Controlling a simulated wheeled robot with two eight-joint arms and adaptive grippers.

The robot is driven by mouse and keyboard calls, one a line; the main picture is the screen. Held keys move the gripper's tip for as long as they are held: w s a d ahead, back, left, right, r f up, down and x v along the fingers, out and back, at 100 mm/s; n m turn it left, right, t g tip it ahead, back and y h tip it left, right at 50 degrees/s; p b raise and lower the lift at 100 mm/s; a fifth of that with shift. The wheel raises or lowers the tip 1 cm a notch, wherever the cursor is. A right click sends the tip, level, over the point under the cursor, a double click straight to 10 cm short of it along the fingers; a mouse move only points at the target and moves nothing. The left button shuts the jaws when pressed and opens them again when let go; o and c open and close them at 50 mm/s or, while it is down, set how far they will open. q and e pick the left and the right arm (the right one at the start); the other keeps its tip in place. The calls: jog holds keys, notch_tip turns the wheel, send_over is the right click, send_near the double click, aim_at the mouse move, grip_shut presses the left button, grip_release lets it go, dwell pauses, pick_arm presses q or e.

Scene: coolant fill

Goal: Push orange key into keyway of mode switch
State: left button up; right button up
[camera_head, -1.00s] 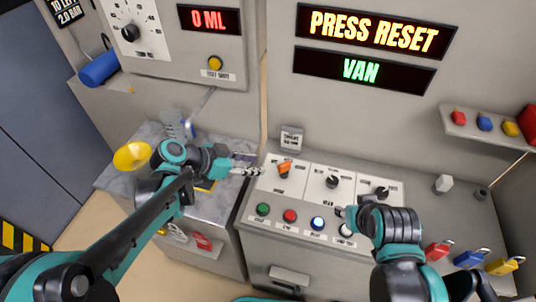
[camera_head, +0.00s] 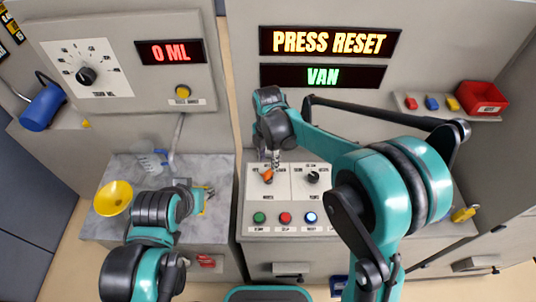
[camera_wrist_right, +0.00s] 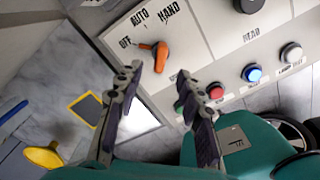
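The orange key (camera_head: 267,176) is at the mode switch on the sloped panel's left part. My right gripper (camera_head: 276,164) is just above the key in the head view. In the right wrist view its two fingers (camera_wrist_right: 160,88) are spread and empty, with the key beyond their tips. My left gripper (camera_head: 209,198) is over the grey counter, left of the panel; its finger opening is unclear.
Green (camera_head: 260,217), red (camera_head: 285,218) and blue-lit (camera_head: 310,218) buttons line the panel below the switches. A yellow funnel (camera_head: 113,198) and clear jug (camera_head: 147,158) stand on the counter (camera_head: 125,231). My right arm hides the panel's right part.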

aim_at(268, 171)
notch_tip(268, 171, down, 8)
jog(key=shift+r+b, duration=0.15)
jog(key=shift+b, duration=0.7)
jog(key=shift+c, duration=0.3)
grip_shut()
jog(key=shift+o, duration=0.2)
grip_release()
notch_tip(268, 171, up, 12)
